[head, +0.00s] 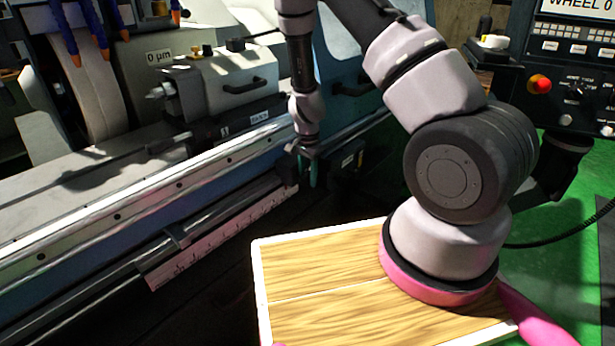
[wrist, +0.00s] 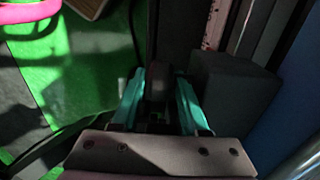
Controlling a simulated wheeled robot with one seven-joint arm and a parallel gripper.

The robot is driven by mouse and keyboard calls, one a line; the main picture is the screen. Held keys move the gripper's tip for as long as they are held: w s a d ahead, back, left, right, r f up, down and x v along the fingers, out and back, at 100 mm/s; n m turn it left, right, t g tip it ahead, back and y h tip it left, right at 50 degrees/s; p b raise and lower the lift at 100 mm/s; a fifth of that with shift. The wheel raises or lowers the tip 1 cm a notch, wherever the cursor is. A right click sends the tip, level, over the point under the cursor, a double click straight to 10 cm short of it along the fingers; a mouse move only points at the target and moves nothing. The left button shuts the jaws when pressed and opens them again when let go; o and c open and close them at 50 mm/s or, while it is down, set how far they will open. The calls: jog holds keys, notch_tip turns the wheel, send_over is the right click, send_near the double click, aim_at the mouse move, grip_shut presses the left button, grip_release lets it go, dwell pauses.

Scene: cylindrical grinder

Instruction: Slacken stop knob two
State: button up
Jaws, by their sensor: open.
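My gripper (head: 308,170) points down beside the front of the grinder, at the right end of the rail with the ruler. Its teal fingers also show in the wrist view (wrist: 162,80), open and apart. A dark, knob-like piece (wrist: 157,84) stands between the fingers; I cannot tell whether they touch it or whether it is stop knob two, as no number is readable. A dark stop block (wrist: 235,92) sits just right of the fingers in the wrist view. A dark block (head: 287,167) shows left of the gripper in the head view.
The white ruler scale (head: 215,238) runs along the machine front, with a small bracket (head: 175,238) on the rail at its left. A control panel (head: 575,75) stands at the right. The floor is green (wrist: 75,75) in the wrist view.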

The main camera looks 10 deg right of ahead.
grip_shut()
jog(key=shift+s+a+t+h, duration=0.2)
jog(key=shift+t+h, duration=0.2)
jog(key=shift+h, duration=0.3)
jog(key=shift+d+t+h, duration=0.1)
jog(key=shift+t+h, duration=0.4)
grip_release()
jog(key=shift+w, duration=0.1)
jog(key=shift+r, duration=0.1)
